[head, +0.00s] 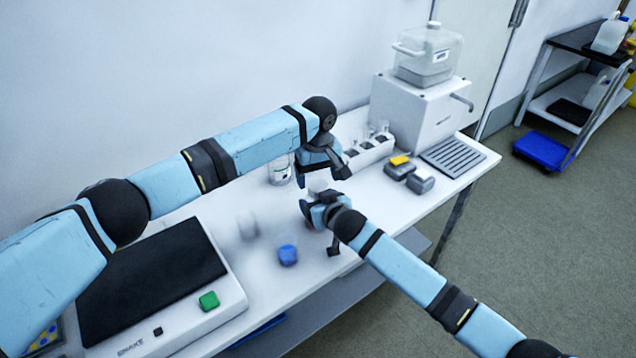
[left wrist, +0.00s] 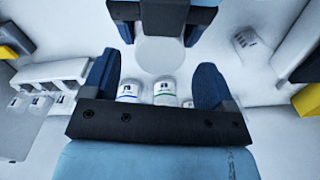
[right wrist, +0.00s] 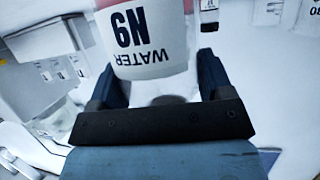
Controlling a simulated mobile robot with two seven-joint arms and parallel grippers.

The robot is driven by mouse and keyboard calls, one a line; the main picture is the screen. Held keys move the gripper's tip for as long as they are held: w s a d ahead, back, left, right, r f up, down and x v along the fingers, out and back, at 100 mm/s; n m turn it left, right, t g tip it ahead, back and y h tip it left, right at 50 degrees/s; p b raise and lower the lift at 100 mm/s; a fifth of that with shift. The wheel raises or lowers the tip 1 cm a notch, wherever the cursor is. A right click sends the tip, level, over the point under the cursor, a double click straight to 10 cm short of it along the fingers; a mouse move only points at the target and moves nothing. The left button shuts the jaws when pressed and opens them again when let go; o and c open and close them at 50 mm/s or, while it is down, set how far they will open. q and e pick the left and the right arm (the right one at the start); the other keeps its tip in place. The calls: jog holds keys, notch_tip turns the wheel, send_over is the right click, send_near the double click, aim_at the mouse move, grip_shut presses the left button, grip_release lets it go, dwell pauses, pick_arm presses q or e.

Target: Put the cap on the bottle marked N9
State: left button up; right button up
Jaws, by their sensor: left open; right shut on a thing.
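The bottle marked N9 (right wrist: 150,40), white with "WATER" on its label, is between the fingers of my right gripper (right wrist: 158,85), which is shut on it. In the head view my right gripper (head: 312,208) holds it over the middle of the bench, its white top (head: 318,186) showing. My left gripper (left wrist: 155,78) is open just above, pointing down. A white round top (left wrist: 160,52) shows between and beyond its fingers; I cannot tell whether it is a cap or the bare bottle. My left gripper (head: 322,178) partly hides the bottle in the head view.
A blurred blue object (head: 288,255) and a blurred white one (head: 247,226) are on the bench, left of my right gripper. A labelled bottle (head: 280,171) stands behind. A shaker (head: 215,318) is at left; a white rack (head: 372,150) and a grey-yellow block (head: 399,167) are at right.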

aim_at(318, 185)
pick_arm(q)
jog(key=shift+r, duration=0.75)
jog(key=shift+c, duration=0.4)
notch_tip(318, 185, up, 4)
jog(key=n, duration=0.3)
jog(key=shift+f, duration=0.25)
jog(key=shift+f, duration=4.05)
